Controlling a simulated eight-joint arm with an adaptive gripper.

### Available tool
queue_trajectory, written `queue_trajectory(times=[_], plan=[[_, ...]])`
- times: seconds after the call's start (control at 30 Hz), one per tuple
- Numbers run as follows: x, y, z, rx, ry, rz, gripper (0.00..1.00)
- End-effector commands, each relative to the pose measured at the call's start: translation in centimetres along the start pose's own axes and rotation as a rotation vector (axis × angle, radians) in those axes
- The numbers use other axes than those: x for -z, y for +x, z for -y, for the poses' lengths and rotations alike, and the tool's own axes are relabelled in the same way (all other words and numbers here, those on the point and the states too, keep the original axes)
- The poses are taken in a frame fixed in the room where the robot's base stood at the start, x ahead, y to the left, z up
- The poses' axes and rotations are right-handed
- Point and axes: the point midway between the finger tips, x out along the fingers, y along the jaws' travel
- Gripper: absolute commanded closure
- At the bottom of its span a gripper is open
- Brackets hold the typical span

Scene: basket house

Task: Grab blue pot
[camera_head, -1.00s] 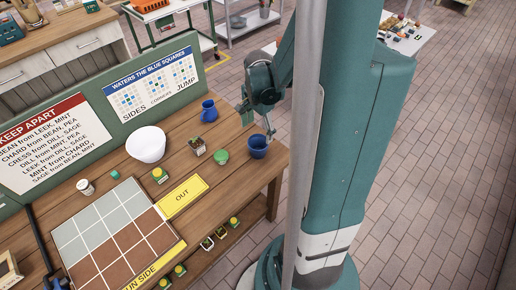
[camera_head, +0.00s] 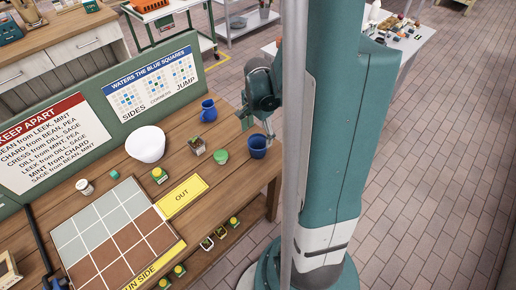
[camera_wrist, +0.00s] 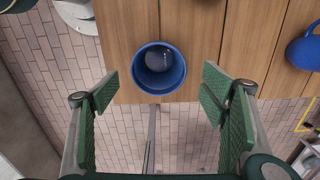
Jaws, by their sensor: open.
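The blue pot (camera_head: 257,147) stands upright near the right end of the wooden table. The pot is apart from both fingers.
A blue jug (camera_head: 208,111) stands behind the pot, and a green bowl (camera_head: 220,156) to its left. A small planter (camera_head: 196,147), a white bowl (camera_head: 146,144) and a yellow OUT sign (camera_head: 182,196) lie further left. Open floor (camera_head: 440,190) is to the right.

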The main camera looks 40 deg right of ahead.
Motion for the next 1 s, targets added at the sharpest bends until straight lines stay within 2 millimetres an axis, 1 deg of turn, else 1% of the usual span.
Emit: queue_trajectory(times=[0.17,0.6,0.77,1.0], plan=[[-0.1,0.8,-0.1,0.000,0.000,0.000,0.28],[-0.2,4.5,-0.2,0.000,0.000,0.000,0.28],[-0.2,5.1,-0.2,0.000,0.000,0.000,0.28],[-0.2,5.1,-0.2,0.000,0.000,0.000,0.28]])
